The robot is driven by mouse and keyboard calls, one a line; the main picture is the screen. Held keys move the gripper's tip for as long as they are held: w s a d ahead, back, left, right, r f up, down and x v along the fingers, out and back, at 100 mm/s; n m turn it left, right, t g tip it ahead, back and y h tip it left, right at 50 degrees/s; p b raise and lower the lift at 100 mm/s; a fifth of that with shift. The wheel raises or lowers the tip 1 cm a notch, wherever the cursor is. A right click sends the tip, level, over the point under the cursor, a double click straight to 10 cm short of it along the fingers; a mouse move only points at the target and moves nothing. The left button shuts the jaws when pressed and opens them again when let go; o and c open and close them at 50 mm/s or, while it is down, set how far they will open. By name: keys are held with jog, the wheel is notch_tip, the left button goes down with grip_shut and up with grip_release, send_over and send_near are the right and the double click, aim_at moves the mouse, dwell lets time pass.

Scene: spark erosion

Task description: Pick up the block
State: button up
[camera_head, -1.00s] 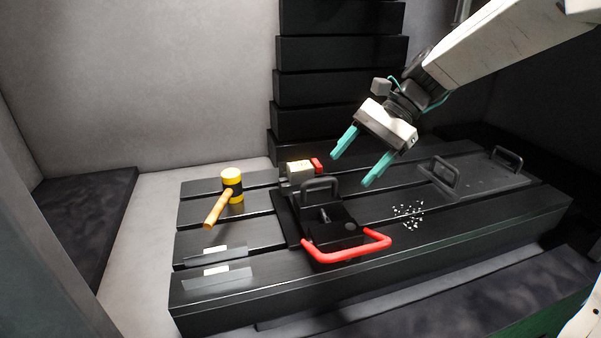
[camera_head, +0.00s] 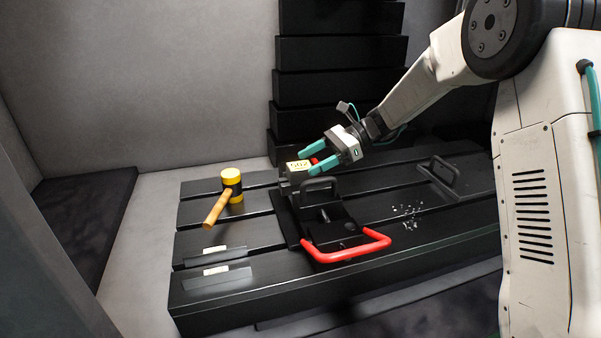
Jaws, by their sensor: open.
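The block looks to be the small pale-yellow piece with dark markings (camera_head: 297,167), sitting at the back end of the black clamp fixture (camera_head: 322,222). A small red part (camera_head: 315,161) shows at its right, partly hidden by my gripper. My gripper (camera_head: 309,163) is open, reaching in from the right. Its two teal fingers point left, with the tips close to the block's right side. I cannot tell whether they touch it or how far above it they are.
The fixture has a black handle (camera_head: 319,188) and a red bar handle (camera_head: 345,252) in front. White chips (camera_head: 407,211) and a black-handled plate (camera_head: 440,172) are to the right. Dark stacked slabs (camera_head: 338,54) stand behind.

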aim_at(300, 165)
jog(key=x, duration=0.4)
jog(key=shift+w, duration=0.15)
jog(key=c, duration=1.3)
jog(key=shift+o, duration=0.2)
